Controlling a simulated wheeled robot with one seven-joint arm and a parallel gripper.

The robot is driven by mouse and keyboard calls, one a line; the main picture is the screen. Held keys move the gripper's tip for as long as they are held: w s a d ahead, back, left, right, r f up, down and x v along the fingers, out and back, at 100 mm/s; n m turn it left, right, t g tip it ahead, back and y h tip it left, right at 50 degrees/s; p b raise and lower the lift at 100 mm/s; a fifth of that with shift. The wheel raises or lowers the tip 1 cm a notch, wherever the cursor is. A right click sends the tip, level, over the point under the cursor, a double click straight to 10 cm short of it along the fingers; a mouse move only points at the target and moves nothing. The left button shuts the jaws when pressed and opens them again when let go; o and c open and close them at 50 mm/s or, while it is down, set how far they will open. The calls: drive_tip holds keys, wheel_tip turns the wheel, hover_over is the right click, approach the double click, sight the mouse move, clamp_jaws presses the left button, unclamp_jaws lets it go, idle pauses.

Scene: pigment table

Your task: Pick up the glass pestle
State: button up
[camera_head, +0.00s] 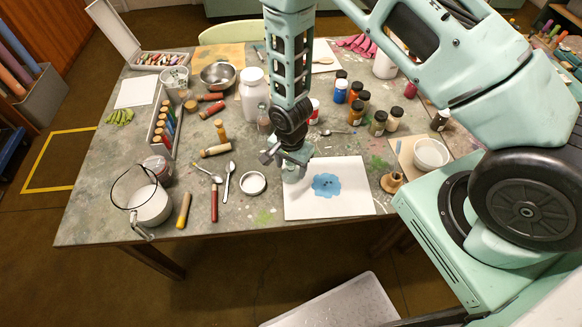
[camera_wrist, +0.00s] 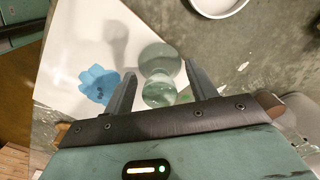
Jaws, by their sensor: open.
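The glass pestle (camera_wrist: 158,92) is clear and greenish, with a rounded knob and a wider round part. In the wrist view it sits between the two fingers of my gripper (camera_wrist: 158,70), over the edge of the white paper. The fingers are spread, with a visible gap on each side of the glass. In the head view my gripper (camera_head: 287,158) is low over the left edge of the paper sheet. The pestle is hard to make out there, mostly hidden beneath the gripper.
The white paper (camera_head: 350,203) carries a blue blot (camera_head: 326,185). A small white dish (camera_head: 252,183), spoons (camera_head: 228,180) and a red stick (camera_head: 214,204) lie to the left. Several jars (camera_head: 378,124) stand behind on the right. A large white jar (camera_head: 253,95) stands behind the gripper.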

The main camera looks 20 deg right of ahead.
drive_tip(key=shift+f, duration=0.25)
drive_tip(key=c, duration=1.2)
drive_tip(key=shift+c, duration=0.2)
drive_tip(key=shift+r, duration=0.45)
wheel_tip(320, 180, up, 9)
drive_tip(key=shift+r+b, duration=0.1)
drive_tip(key=shift+b, duration=1.1)
drive_tip(key=o, duration=0.4)
drive_tip(key=shift+c, duration=0.2)
